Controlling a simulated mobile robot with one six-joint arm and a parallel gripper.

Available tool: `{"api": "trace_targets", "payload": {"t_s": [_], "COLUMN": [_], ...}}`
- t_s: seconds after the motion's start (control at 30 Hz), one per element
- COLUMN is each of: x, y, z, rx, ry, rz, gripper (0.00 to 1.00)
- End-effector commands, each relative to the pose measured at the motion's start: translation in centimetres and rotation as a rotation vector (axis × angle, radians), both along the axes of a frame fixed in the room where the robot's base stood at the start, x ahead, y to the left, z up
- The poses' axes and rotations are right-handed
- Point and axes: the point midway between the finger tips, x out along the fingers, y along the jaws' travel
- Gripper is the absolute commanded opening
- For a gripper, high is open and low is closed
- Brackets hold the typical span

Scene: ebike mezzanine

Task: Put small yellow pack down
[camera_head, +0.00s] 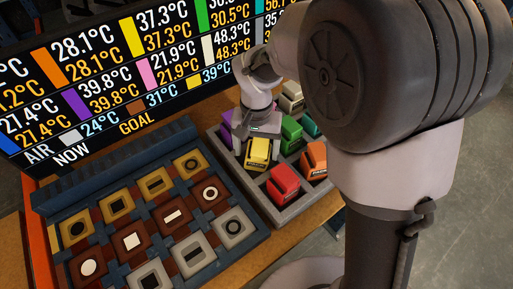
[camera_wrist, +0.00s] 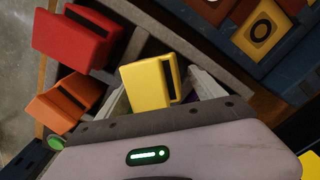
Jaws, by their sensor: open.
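The small yellow pack (camera_head: 257,154) sits in the grey compartment tray (camera_head: 290,211), in the compartment behind the red pack (camera_head: 284,184). My gripper (camera_head: 248,146) is over the tray at the yellow pack, pointing down. In the wrist view the yellow pack (camera_wrist: 150,83) lies between the two pale fingers of my gripper (camera_wrist: 155,95). The fingers are open, with a gap visible on the right side; contact on the left side cannot be told. The lower end of the pack is hidden behind the gripper body.
Green (camera_head: 291,130), orange (camera_head: 314,160) and purple (camera_head: 227,132) packs stand close around in the tray. Left of it is a blue board (camera_head: 165,205) with several marked square pads. A temperature display (camera_head: 120,75) stands behind. The wooden table edge (camera_head: 318,212) is at front right.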

Motion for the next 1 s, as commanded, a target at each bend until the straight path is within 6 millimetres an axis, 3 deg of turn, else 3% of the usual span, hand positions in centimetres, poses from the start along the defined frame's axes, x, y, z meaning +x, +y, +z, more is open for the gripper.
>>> {"api": "trace_targets", "payload": {"t_s": [0.3,0.4,0.73,0.87,1.0], "x": [0.1,0.1,-0.6,-4.8,-11.5], "y": [0.0,0.0,-0.6,-3.7,-6.8], "z": [9.1,11.3,14.0,18.5,21.4], "rx": [0.001,0.000,0.015,0.090,0.171], "ry": [-0.004,-0.003,-0.021,-0.142,-0.319], "rz": [-0.001,0.000,-0.009,-0.059,-0.126], "gripper": [0.78,0.78,0.78,0.78,0.78]}}
